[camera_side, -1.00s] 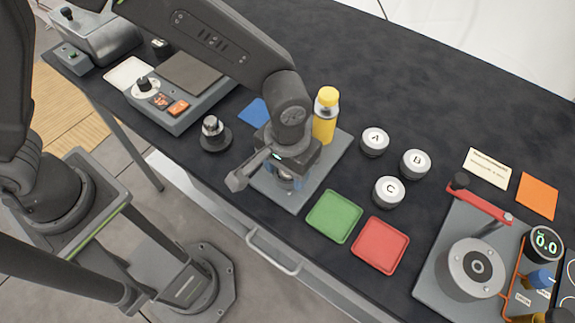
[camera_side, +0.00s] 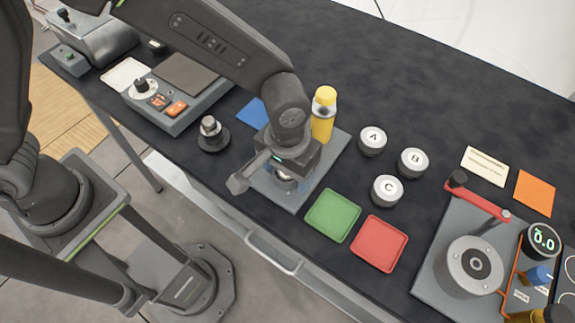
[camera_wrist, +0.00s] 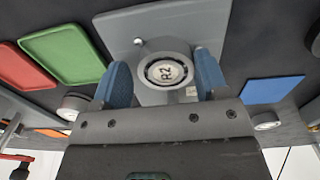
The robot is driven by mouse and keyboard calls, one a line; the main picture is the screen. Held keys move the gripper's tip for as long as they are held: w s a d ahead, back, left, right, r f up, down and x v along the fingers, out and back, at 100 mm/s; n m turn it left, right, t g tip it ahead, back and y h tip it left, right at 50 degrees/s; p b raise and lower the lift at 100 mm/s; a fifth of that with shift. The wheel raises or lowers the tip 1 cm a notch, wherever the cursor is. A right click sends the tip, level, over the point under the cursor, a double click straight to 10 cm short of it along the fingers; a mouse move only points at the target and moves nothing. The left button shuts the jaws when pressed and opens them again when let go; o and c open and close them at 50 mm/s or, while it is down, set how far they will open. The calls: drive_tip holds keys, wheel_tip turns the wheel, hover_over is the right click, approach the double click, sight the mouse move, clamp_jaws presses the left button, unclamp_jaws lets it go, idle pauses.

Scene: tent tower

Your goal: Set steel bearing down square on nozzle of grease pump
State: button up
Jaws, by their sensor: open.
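The grease pump is a grey plate (camera_side: 335,150) with a yellow-capped bottle (camera_side: 324,115) at its back; in the wrist view its plate (camera_wrist: 195,22) is pale. A round steel piece (camera_wrist: 166,71), apparently the bearing, sits on the pump's grey block with a dark ring and a centre marked "R2". In the side view it shows only partly under my gripper (camera_side: 285,180). My gripper (camera_wrist: 163,76) is open, its blue fingertips on either side of the round piece, with small gaps visible. The nozzle is hidden, so I cannot tell how squarely the piece sits on it.
Green (camera_side: 333,214) and red (camera_side: 380,243) trays lie right of the plate. Jars A (camera_side: 372,140), B (camera_side: 413,162) and C (camera_side: 387,190) stand beyond. A dark knob-like post (camera_side: 212,133) stands left. A red-levered fixture (camera_side: 470,265) is at far right.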

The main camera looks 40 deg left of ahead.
wheel_tip(320, 180, up, 12)
drive_tip(key=s+a+r+t, duration=0.1)
drive_tip(key=a+r, duration=0.3)
drive_tip(key=a, duration=0.3)
drive_tip(key=a+r+t, duration=0.1)
drive_tip(key=a+r, duration=0.3)
drive_tip(key=a, duration=0.3)
drive_tip(key=s+a+t, duration=0.3)
drive_tip(key=s+a, duration=0.5)
drive_tip(key=a, duration=0.3)
drive_tip(key=shift+a, duration=0.4)
drive_tip(key=shift+r, duration=0.1)
drive_tip(key=shift+c, duration=0.3)
